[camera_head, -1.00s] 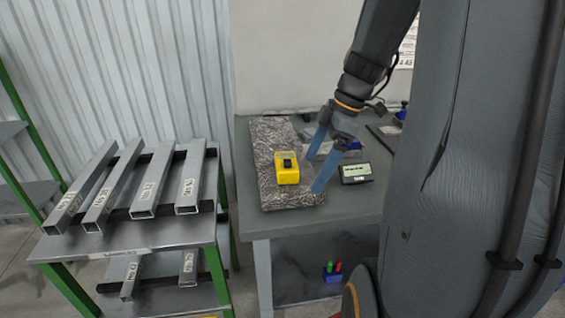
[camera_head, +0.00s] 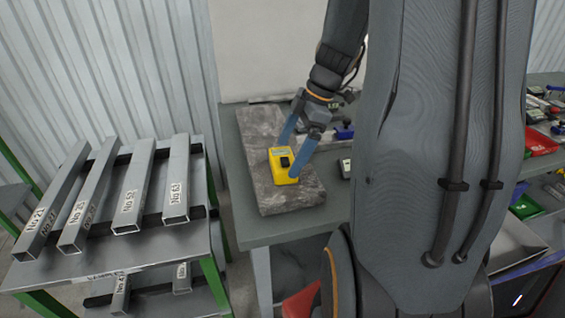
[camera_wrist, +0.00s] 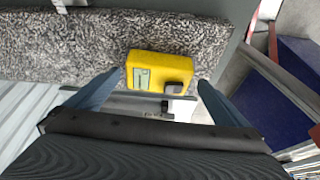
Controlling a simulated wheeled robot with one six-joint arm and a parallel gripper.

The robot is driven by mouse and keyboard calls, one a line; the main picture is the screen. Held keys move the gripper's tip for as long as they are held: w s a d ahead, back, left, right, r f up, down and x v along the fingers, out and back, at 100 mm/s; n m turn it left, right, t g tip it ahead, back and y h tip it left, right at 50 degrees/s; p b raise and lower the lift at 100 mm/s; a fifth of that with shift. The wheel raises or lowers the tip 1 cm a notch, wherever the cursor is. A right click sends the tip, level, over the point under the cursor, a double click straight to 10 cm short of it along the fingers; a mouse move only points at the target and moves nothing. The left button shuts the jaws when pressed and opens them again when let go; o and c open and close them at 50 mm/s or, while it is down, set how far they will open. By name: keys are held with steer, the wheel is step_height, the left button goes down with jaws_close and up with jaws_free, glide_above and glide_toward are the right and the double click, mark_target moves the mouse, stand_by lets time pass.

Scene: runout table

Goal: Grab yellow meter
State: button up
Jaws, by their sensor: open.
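The yellow meter (camera_head: 284,165) is a small boxy device with a dark knob and a small display. It lies on a grey stone slab (camera_head: 262,138) on the table. My gripper (camera_head: 291,160) is open, with its blue fingers reaching down on either side of the meter. In the wrist view the yellow meter (camera_wrist: 158,72) sits ahead, between the two spread fingertips (camera_wrist: 154,80). I cannot tell whether either finger touches it.
A rack (camera_head: 70,262) with several numbered steel tubes stands left of the table (camera_head: 262,235). A dark device (camera_head: 345,168) lies right of the slab, partly hidden by my arm. Red and green bins (camera_head: 540,143) stand far right.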

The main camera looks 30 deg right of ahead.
mark_target(285, 160)
steer(key=shift+p+x, duration=0.6)
steer(key=shift+x, duration=1.3)
steer(key=shift+d, duration=0.1)
steer(key=shift+w, duration=0.1)
steer(key=c, duration=1.1)
